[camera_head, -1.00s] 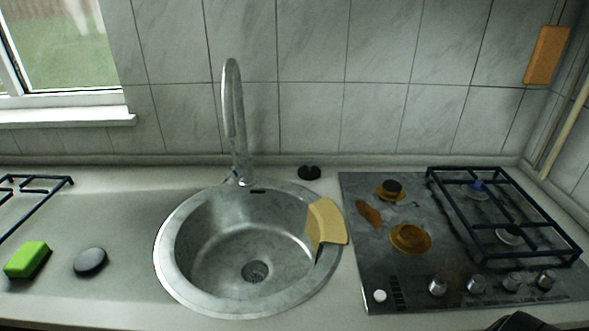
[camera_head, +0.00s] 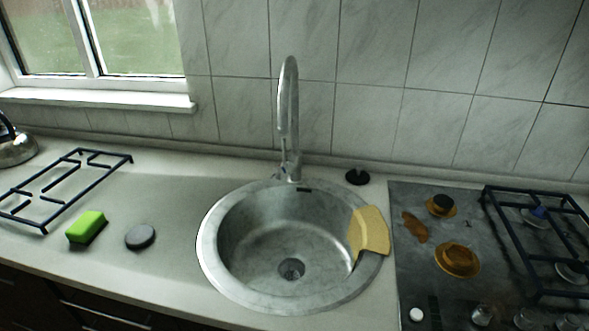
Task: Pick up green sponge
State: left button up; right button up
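The green sponge (camera_head: 86,227) lies on the countertop at the left, in front of a dark metal stove grate and left of a round dark grey disc (camera_head: 140,237). Nothing covers it. Neither of my grippers shows in the head view now, so where they are relative to the sponge cannot be seen.
A round steel sink (camera_head: 225,277) with a tall faucet (camera_head: 288,120) is in the middle, a yellow cloth (camera_head: 369,231) over its right rim. The loose grate (camera_head: 75,190) lies behind the sponge. A kettle (camera_head: 15,148) stands far left, a dirty hob (camera_head: 405,270) right.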

aim_at(83, 232)
jog(key=u, duration=1.3)
jog(key=i+j+z, duration=0.1)
jog(key=j, duration=0.25)
jog(key=i+j+z, duration=0.1)
jog(key=i+j, duration=0.15)
jog(key=j, duration=0.15)
